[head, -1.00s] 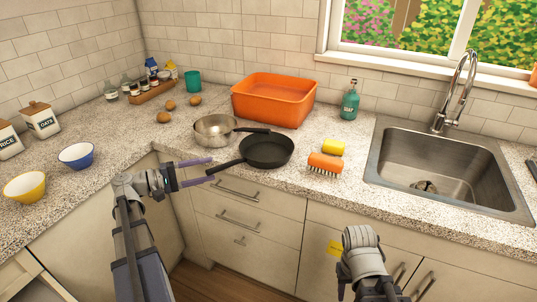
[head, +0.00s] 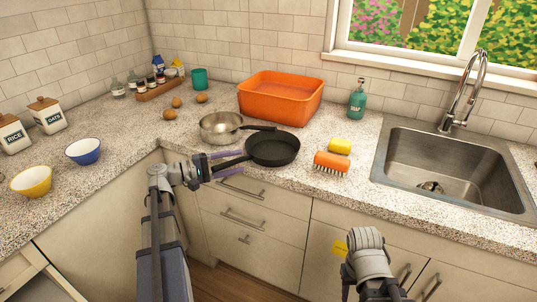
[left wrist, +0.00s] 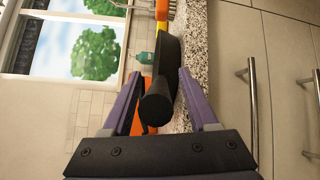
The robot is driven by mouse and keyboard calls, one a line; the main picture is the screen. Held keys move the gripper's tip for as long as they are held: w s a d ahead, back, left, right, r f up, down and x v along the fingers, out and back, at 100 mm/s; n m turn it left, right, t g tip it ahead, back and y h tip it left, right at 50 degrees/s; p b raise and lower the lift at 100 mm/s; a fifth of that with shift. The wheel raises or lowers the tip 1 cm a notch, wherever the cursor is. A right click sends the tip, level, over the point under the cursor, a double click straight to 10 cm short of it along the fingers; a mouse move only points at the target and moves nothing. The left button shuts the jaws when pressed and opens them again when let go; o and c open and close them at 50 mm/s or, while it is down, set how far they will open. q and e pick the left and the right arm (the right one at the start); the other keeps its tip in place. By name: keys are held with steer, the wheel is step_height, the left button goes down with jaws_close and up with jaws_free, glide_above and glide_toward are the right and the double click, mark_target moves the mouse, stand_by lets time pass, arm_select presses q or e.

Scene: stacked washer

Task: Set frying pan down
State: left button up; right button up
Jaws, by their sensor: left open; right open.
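The black frying pan (head: 273,148) rests on the speckled counter (head: 335,197) near its front edge, its handle pointing left and out past the edge. My left gripper (head: 238,161) is open around the handle, with the purple fingers on either side. In the left wrist view the handle end (left wrist: 156,105) points at the camera between the open fingers, with gaps visible on both sides. The pan body (left wrist: 172,50) lies beyond, seen edge-on. My right gripper (head: 343,290) is low in front of the cabinets; its fingers are mostly hidden.
A steel pot (head: 220,126) stands close behind the pan's handle. An orange basin (head: 281,99) is behind the pan. A brush (head: 331,164) and yellow sponge (head: 340,145) lie to the right, before the sink (head: 445,165). Bowls (head: 83,151) stand on the left counter.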

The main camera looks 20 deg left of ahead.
arm_select(q)
jaws_close()
stand_by(0.5)
stand_by(0.9)
